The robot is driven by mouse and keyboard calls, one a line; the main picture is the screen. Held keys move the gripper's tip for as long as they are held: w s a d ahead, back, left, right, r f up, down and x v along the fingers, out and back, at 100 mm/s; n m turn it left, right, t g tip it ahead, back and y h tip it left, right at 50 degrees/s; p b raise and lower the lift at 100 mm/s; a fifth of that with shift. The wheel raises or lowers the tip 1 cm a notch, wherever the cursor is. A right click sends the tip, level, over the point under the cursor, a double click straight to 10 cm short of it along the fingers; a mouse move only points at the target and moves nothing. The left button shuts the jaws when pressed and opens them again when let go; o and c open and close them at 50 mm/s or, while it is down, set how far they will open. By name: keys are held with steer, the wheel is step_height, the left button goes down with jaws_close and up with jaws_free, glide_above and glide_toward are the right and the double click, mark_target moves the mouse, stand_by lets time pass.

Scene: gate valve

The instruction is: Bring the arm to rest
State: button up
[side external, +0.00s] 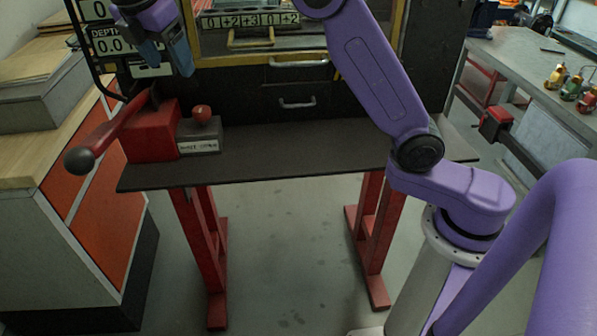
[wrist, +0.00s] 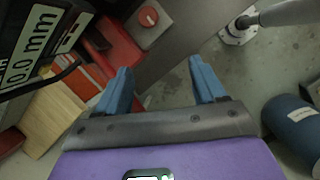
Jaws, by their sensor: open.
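My gripper (side external: 166,57) is at the upper left in the side external view, above the red valve block (side external: 150,133). In the wrist view its two blue fingers (wrist: 162,88) are spread apart with nothing between them. The valve block has a long red lever (side external: 112,135) ending in a dark round knob, slanting down to the left. Beside it is a grey labelled block (side external: 199,139) with a red knob (side external: 202,114) on top. The wrist view also shows the red knob (wrist: 148,17) and part of the red block (wrist: 112,42). My gripper appears clear of these things.
The dark table (side external: 290,152) on red legs is bare in its middle and right. A depth display (side external: 110,40) stands close to my gripper on the left. A grey workbench (side external: 530,80) with small coloured bottles is at the right. A wooden-topped cabinet (side external: 50,160) is at the left.

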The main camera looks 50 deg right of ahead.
steer(key=s+d+f+m+y, duration=0.1)
steer(key=s+d+f, duration=0.4)
steer(key=s, duration=0.7)
steer(key=s+d+f+m+g+y, duration=0.1)
steer(key=s+d+f+m, duration=0.3)
steer(key=s, duration=0.8)
steer(key=s+d+f+m+y, duration=0.1)
steer(key=s+d+f+m, duration=0.2)
steer(key=s, duration=0.9)
steer(key=d+f, duration=0.3)
steer(key=f, duration=0.1)
steer(key=shift+f+g+y, duration=0.2)
steer(key=shift+g+y, duration=0.1)
steer(key=shift+y, duration=0.1)
